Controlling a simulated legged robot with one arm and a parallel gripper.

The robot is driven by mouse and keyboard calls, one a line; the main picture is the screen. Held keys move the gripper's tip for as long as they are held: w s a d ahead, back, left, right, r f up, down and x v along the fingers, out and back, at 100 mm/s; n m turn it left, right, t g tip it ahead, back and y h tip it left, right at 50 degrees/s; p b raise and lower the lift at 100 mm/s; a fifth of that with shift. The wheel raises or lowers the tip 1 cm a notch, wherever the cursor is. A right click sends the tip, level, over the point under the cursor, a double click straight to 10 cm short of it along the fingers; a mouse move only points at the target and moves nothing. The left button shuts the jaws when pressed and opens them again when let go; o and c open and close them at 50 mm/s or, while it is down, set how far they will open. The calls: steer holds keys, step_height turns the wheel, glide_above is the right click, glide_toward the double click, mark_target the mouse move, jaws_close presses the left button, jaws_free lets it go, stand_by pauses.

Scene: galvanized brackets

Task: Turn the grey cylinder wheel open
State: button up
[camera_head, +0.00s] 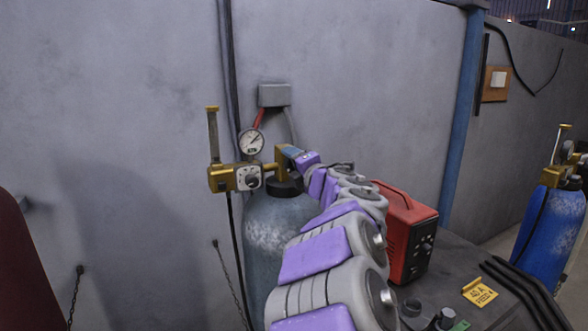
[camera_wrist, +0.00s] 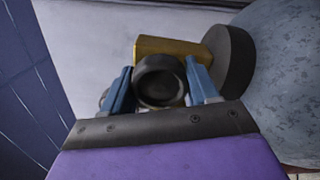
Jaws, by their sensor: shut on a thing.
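The grey cylinder (camera_head: 265,235) stands upright against the wall, partly hidden by my arm. Its mottled side also shows at the right of the wrist view (camera_wrist: 287,75). A dark collar (camera_wrist: 230,62) and a brass valve (camera_wrist: 170,46) sit at its top. The dark round wheel (camera_wrist: 160,80) is between the two blue fingers of my gripper (camera_wrist: 161,88), which is shut on it. In the head view my gripper (camera_head: 290,152) reaches the valve top from the right, and I cannot make out the wheel there.
A brass regulator (camera_head: 235,178) with a round gauge (camera_head: 251,141) juts left from the valve. A blue cylinder (camera_head: 548,230) is farther right. A chain (camera_head: 230,285) hangs left of the grey cylinder.

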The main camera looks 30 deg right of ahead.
steer(key=shift+d+f+n, duration=0.1)
steer(key=shift+f+n, duration=0.2)
steer(key=shift+f, duration=0.15)
steer(key=o, duration=0.8)
steer(key=shift+o, duration=1.2)
steer(key=shift+w+r, duration=0.1)
steer(key=shift+r, duration=0.15)
steer(key=s, duration=1.7)
steer(key=shift+s+d+p, duration=0.15)
steer(key=shift+s+p, duration=0.05)
steer(key=shift+p, duration=0.25)
